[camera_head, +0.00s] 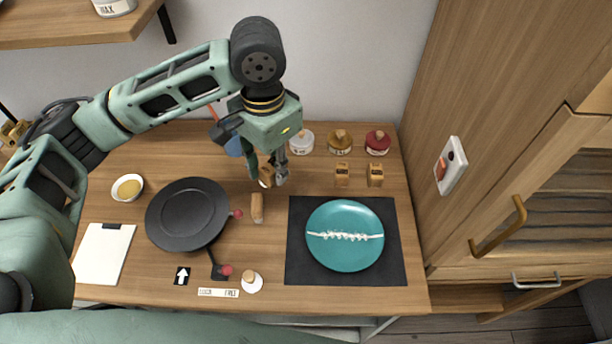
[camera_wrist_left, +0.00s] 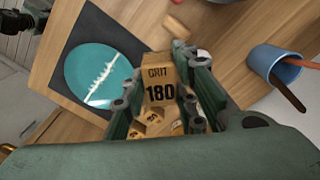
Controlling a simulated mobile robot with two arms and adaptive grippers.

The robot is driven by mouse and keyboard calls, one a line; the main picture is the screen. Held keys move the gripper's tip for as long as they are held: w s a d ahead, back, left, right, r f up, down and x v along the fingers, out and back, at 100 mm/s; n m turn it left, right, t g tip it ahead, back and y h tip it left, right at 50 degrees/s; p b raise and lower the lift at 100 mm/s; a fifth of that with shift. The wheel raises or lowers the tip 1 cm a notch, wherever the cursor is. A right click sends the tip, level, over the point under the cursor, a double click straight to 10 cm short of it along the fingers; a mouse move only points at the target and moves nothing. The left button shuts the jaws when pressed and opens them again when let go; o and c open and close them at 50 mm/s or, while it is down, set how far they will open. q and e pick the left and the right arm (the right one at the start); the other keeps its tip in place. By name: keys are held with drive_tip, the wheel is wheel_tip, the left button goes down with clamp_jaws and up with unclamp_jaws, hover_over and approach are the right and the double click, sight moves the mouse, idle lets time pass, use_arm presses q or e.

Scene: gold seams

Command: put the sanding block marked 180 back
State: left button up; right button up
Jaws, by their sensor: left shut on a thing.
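The sanding block marked GRIT 180 (camera_wrist_left: 159,82) is between the fingers of my left gripper (camera_wrist_left: 166,108), its label facing the left wrist camera. In the head view the left gripper (camera_head: 273,174) hangs over the back middle of the wooden table, pointing down, and its fingers partly hide the block (camera_head: 266,175). The gripper is shut on the block. Two similar tan blocks, one (camera_head: 342,175) and another (camera_head: 376,175), stand side by side to the right of the gripper.
A teal plate (camera_head: 345,250) with a white seam lies on a dark mat (camera_head: 301,272). A black round disc (camera_head: 186,212) and a wooden piece (camera_head: 257,206) lie left of it. Lidded jars (camera_head: 340,143) line the back. A blue cup (camera_wrist_left: 274,70) holds tools.

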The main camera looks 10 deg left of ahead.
use_arm(q)
drive_tip(key=w+d+f+m+b, duration=0.1)
drive_tip(key=w+d+f+m, duration=0.1)
drive_tip(key=w+d+m, duration=0.9)
drive_tip(key=w+d+f+m+b, duration=0.15)
drive_tip(key=w+d+m, duration=0.25)
drive_tip(key=m, duration=1.2)
drive_tip(key=s+a+f+p, duration=0.1)
drive_tip(key=a+f, duration=0.1)
drive_tip(key=a, duration=0.1)
drive_tip(key=s+a+f+p, duration=0.1)
drive_tip(key=a+f+p, duration=0.1)
drive_tip(key=a, duration=0.2)
drive_tip(key=s+a+f+p, duration=0.1)
drive_tip(key=a+f, duration=0.1)
drive_tip(key=a, duration=0.1)
drive_tip(key=shift+a+f+p, duration=0.35)
drive_tip(key=shift+f+p, duration=0.05)
drive_tip(key=shift+a+f, duration=0.1)
drive_tip(key=shift+f, duration=0.1)
wheel_tip(320, 180, down, 3)
drive_tip(key=shift+f+p, duration=0.1)
drive_tip(key=shift+p, duration=0.55)
drive_tip(key=shift+f, duration=0.35)
